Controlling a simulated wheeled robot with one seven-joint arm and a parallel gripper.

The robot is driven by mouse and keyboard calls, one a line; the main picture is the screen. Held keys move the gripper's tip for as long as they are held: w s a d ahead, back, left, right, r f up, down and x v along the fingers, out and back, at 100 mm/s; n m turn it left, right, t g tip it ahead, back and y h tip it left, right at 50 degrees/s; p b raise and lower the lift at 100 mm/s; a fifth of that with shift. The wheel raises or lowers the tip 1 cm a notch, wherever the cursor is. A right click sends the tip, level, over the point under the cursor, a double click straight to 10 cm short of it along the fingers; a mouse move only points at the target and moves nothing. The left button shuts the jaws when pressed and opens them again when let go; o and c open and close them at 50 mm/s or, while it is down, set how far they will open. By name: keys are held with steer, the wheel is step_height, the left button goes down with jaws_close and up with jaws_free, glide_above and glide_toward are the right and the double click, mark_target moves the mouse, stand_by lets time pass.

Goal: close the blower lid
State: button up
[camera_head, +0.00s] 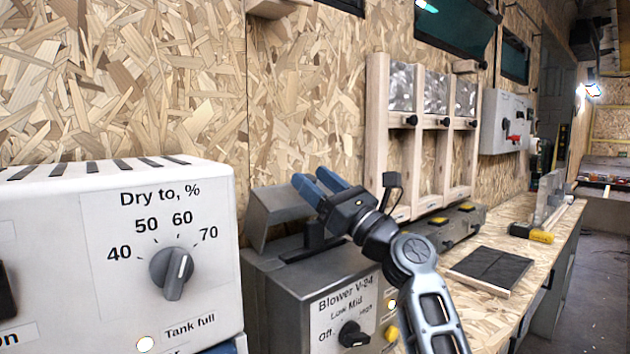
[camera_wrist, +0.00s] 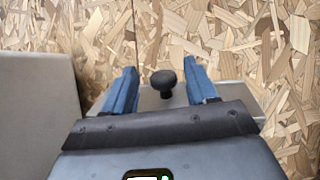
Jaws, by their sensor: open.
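The grey blower (camera_head: 300,292), labelled "Blower V-24", stands on the bench right of the white dryer. Its grey lid (camera_head: 275,212) stands raised and tilted at the back, near the wall. My gripper (camera_head: 313,181) is over the blower's top, its blue fingers pointing towards the lid side. In the wrist view my gripper (camera_wrist: 160,76) is open, with a black round knob (camera_wrist: 163,83) showing between its fingers. A grey surface (camera_wrist: 149,101), seemingly the lid, shows behind the knob. My gripper and arm hide part of the blower.
The white dryer (camera_head: 120,250) stands close on the left. A wooden frame with small doors (camera_head: 420,140) is on the chipboard wall. A dark square plate (camera_head: 490,268) and a yellow-handled tool (camera_head: 530,233) lie on the bench to the right. Some bench top there is clear.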

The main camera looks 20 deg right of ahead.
steer(key=v, duration=0.7)
steer(key=shift+s+d, duration=0.1)
steer(key=shift+s, duration=0.05)
stand_by(0.3)
